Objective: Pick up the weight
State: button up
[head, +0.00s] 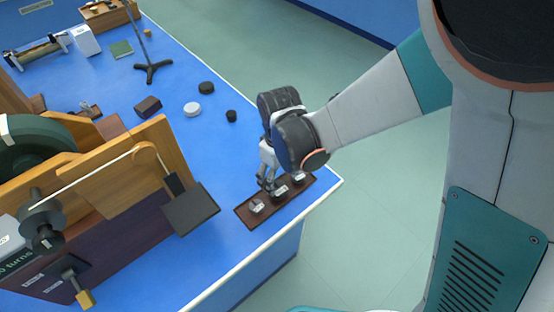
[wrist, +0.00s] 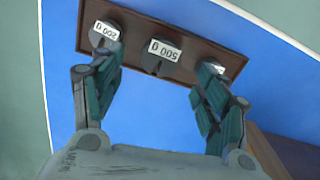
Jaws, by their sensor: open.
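A dark brown tray (head: 270,209) lies near the blue bench's corner and holds three weights in a row. In the wrist view the tray (wrist: 132,42) shows a weight labelled 200 g (wrist: 103,36), a middle weight labelled 500 g (wrist: 160,58) and a third weight (wrist: 215,68), partly hidden behind the right finger with its label unreadable. My gripper (head: 268,183) is over the tray, pointing down. In the wrist view my gripper (wrist: 158,75) is open and empty, its fingers spread either side of the 500 g weight. Contact with any weight cannot be told.
A wooden apparatus (head: 110,180) with a dark flat plate (head: 190,209) stands left of the tray. A black disc (head: 206,88), a white disc (head: 192,109) and a small dark piece (head: 231,116) lie farther back. The bench's white edge (head: 322,197) is close on the right.

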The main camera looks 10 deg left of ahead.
aim_at(278, 187)
jog(key=shift+a+f+b, duration=0.1)
jog(key=shift+f+b, duration=1.2)
jog(key=shift+f, duration=1.45)
jog(key=shift+r, duration=0.1)
jog(key=c, duration=1.6)
jog(key=shift+o, duration=0.2)
